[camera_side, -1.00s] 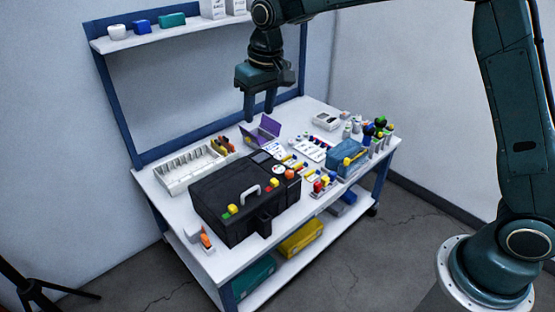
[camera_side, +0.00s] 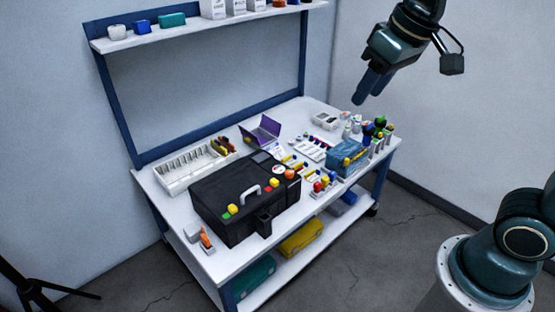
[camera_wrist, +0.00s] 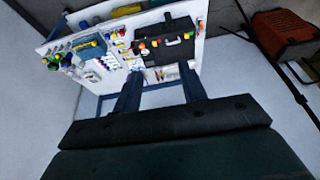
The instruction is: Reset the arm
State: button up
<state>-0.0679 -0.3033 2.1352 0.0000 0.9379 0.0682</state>
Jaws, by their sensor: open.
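My gripper (camera_side: 367,88) is raised above and beyond the right back end of the workbench (camera_side: 225,258), clear of everything on it. In the wrist view, my gripper (camera_wrist: 158,86) shows two dark fingers spread apart with nothing between them. The bench appears beyond the fingertips there, tilted in the picture.
A black case (camera_side: 225,203) fills the bench's front middle. A shelf (camera_side: 150,39) with boxes hangs behind. An orange machine (camera_wrist: 282,30) shows in the wrist view.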

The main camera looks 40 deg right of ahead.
jog(key=s+d+f+t, duration=0.1)
jog(key=s+d+f, duration=0.1)
jog(key=s, duration=1)
jog(key=shift+f, duration=0.75)
